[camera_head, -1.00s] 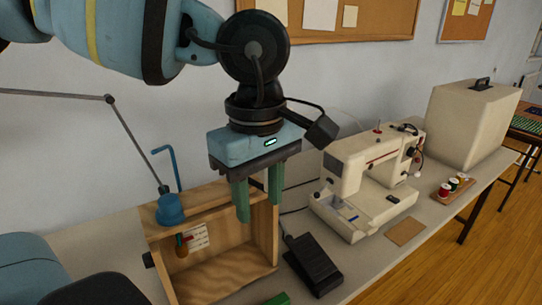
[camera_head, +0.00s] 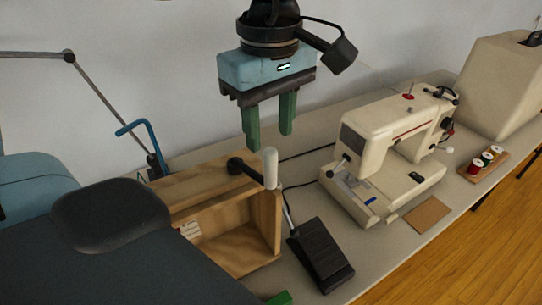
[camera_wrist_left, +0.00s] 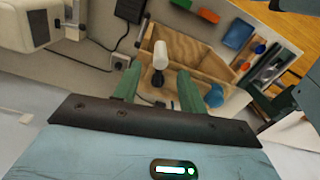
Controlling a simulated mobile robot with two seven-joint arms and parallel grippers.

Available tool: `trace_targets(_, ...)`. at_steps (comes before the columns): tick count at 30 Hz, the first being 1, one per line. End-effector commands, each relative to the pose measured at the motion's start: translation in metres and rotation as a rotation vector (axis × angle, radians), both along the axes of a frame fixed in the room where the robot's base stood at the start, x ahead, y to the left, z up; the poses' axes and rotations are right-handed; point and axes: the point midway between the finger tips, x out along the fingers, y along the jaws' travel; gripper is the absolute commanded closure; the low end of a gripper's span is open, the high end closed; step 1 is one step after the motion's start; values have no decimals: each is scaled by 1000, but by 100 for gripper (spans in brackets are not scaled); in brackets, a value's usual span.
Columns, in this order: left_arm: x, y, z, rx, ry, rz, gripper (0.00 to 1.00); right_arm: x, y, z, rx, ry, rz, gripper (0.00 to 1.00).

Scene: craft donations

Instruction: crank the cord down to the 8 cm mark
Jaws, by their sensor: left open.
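The open-fronted wooden box (camera_head: 240,250) stands on the table, with a pale marked card (camera_head: 190,230) inside. A crank sits at its top, with a black hub (camera_head: 236,165) and an upright pale handle (camera_head: 270,168). My left gripper (camera_head: 270,140) is open and empty, with its fingers pointing down above the handle in the head view. In the left wrist view, the pale handle (camera_wrist_left: 160,54) shows between and beyond the fingertips (camera_wrist_left: 158,72); contact cannot be told. The cord and the 8 cm mark cannot be made out. My right gripper cannot be clearly identified.
A black foot pedal (camera_head: 320,255) lies right of the box, with the cream sewing machine (camera_head: 390,150) beyond. Thread spools (camera_head: 487,158) stand farther right. A blue bent rod (camera_head: 150,135) rises behind the box. My own dark body covers the box's left side.

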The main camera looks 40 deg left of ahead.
Motion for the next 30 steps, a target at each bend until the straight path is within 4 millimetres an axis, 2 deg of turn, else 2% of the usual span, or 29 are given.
trace_targets(5, 0, 0, -11, 1, 3, 0, 58, 1, 0, 1, 0, -2, 1, 58)
trace_targets(18, 0, 0, -70, 1, 1, 0, 58, 4, 0, 7, 0, -12, 0, 58)
trace_targets(23, 0, 0, -77, 0, -1, 2, 58, 4, 0, 7, 0, -13, -1, 58)
trace_targets(30, 0, 0, -78, 0, -1, 1, 58, 4, 0, 7, 0, -12, 0, 58)
